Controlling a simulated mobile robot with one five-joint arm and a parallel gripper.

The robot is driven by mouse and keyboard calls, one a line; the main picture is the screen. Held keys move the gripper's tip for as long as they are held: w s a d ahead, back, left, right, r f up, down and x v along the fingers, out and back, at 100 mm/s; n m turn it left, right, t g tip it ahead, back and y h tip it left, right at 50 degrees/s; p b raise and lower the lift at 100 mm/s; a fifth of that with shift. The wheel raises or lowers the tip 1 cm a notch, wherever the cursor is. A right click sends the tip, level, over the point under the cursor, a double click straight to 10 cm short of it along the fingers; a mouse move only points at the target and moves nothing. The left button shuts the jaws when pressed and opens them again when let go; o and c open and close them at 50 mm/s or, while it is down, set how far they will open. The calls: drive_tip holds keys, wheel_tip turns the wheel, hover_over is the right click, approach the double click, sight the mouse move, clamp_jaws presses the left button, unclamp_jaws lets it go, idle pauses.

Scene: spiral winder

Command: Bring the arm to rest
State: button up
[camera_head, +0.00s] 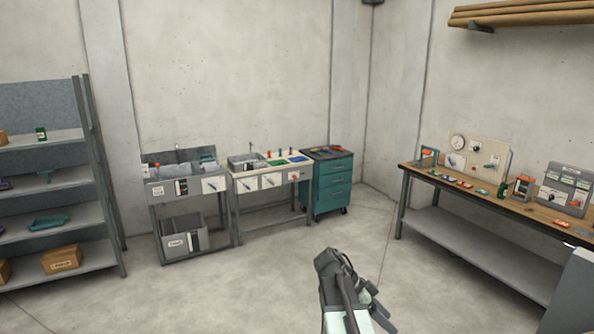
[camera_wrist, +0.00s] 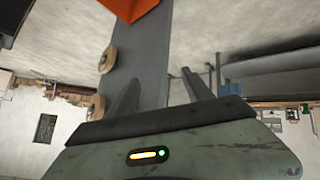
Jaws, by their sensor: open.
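My arm (camera_head: 340,292) shows at the bottom of the head view, folded low over the bare floor. My gripper (camera_wrist: 160,72) shows in the wrist view with its two dark fingers spread apart and nothing between them that I can see held. A grey upright surface lies behind the fingers. In the head view the fingers cannot be made out clearly.
A workbench (camera_head: 470,259) with several small items stands at the right. A sink unit (camera_head: 272,181), a teal drawer cabinet (camera_head: 330,189) and a grey shelf rack (camera_head: 60,215) line the back and left. Open concrete floor (camera_head: 240,290) lies between. An orange object (camera_wrist: 128,8) tops the wrist view.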

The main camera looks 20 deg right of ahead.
drive_tip(key=w+a+f+n+t+y+b, duration=0.1)
drive_tip(key=w+a+f+n+t+y, duration=0.1)
drive_tip(key=a+f+n, duration=0.2)
drive_tip(key=w+a+f+n+t+y+b, duration=0.2)
drive_tip(key=a+f+n, duration=0.3)
drive_tip(key=a+n, duration=0.5)
drive_tip(key=w+a+f+n+t+y+b, duration=0.1)
drive_tip(key=a+n, duration=0.6)
drive_tip(key=a, duration=1)
wheel_tip(320, 180, down, 4)
drive_tip(key=shift+w+a+r+t+y, duration=0.25)
drive_tip(key=shift+w+t+y, duration=0.25)
drive_tip(key=shift+y, duration=0.7)
